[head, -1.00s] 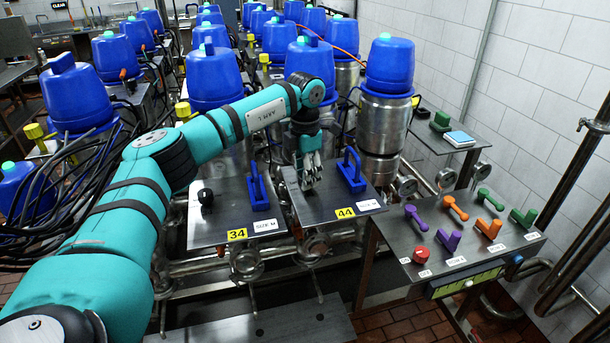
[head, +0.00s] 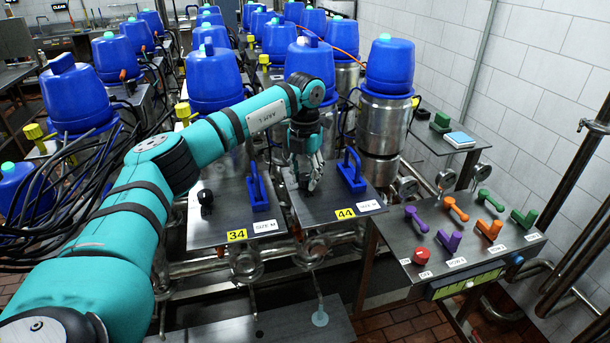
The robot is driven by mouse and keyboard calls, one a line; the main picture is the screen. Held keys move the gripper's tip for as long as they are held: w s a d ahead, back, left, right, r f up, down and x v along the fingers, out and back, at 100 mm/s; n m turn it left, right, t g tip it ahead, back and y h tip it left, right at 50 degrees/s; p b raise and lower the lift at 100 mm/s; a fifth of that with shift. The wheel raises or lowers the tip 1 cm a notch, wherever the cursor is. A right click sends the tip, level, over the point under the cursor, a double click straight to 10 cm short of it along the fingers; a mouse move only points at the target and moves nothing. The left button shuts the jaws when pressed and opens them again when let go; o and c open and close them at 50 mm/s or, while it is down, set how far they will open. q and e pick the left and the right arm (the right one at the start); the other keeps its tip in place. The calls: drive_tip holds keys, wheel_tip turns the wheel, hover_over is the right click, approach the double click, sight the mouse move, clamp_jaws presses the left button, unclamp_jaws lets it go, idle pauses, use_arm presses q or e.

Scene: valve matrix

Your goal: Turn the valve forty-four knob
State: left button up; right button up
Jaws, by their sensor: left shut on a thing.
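The valve 44 plate (head: 325,207) is a dark metal top with a yellow 44 label (head: 344,213) at its front edge. My left gripper (head: 309,186) points down over the left part of this plate. It is shut on the valve forty-four knob, which the fingers almost wholly hide. A blue handle (head: 351,171) stands upright on the same plate, to the right of my gripper and apart from it. My right gripper is not in view.
The neighbouring plate 34 (head: 225,222) carries a black knob (head: 206,198) and a blue handle (head: 257,192). At right, a table (head: 425,272) holds several coloured handles and a red knob (head: 420,255). Blue-capped tanks (head: 389,65) stand behind.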

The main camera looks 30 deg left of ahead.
sight(305, 176)
use_arm(q)
drive_tip(key=shift+r, duration=0.15)
drive_tip(key=o, duration=1.1)
drive_tip(key=shift+o, duration=0.2)
wheel_tip(305, 176, up, 12)
